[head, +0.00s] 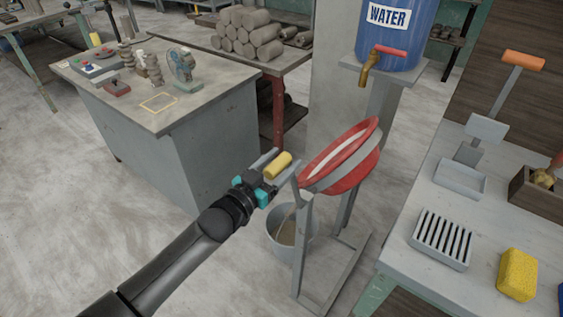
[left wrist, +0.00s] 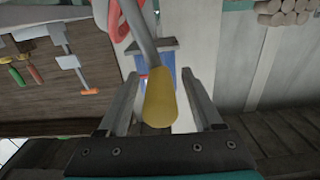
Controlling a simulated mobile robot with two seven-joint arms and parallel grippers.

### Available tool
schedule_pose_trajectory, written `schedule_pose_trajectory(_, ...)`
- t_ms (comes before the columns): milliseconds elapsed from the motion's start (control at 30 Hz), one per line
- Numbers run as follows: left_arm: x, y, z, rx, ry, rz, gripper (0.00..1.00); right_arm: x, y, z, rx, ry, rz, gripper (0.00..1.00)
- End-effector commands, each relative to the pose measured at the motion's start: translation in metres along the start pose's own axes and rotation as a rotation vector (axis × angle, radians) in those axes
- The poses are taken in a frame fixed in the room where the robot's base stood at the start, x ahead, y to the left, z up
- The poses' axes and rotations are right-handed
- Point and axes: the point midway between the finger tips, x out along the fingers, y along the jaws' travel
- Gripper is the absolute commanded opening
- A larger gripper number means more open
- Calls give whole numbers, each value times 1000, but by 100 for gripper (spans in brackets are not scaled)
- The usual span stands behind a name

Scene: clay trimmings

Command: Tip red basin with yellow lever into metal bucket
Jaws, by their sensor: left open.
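The red basin (head: 322,158) with a grey band hangs on a grey stand, tilted steeply with its rim facing up and left. Its yellow lever handle (head: 278,165) lies at the left of the basin. My left gripper (head: 272,167) is open around the handle. In the left wrist view the yellow handle (left wrist: 160,98) is between the two spread fingers (left wrist: 165,105), with a gap on each side. The metal bucket (head: 279,246) stands on the floor below, with brownish contents and a thin brownish streak above them. My right gripper is out of view.
A blue water barrel (head: 405,40) with a tap stands behind the basin. A grey cabinet (head: 170,140) is at left. A workbench (head: 410,275) with a slotted tray (head: 441,240) and yellow sponge (head: 517,274) is at right. Floor at lower left is clear.

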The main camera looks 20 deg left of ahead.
Motion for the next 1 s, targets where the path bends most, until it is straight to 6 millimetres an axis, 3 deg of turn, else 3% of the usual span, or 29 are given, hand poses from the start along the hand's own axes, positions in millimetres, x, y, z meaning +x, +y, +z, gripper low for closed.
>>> schedule_pose_trajectory(267,1,0,0,-1,0,0,67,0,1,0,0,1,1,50)
schedule_pose_trajectory(867,1,0,0,-1,0,0,0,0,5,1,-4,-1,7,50)
schedule_pose_trajectory(1000,1,0,0,-1,0,0,0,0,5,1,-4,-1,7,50)
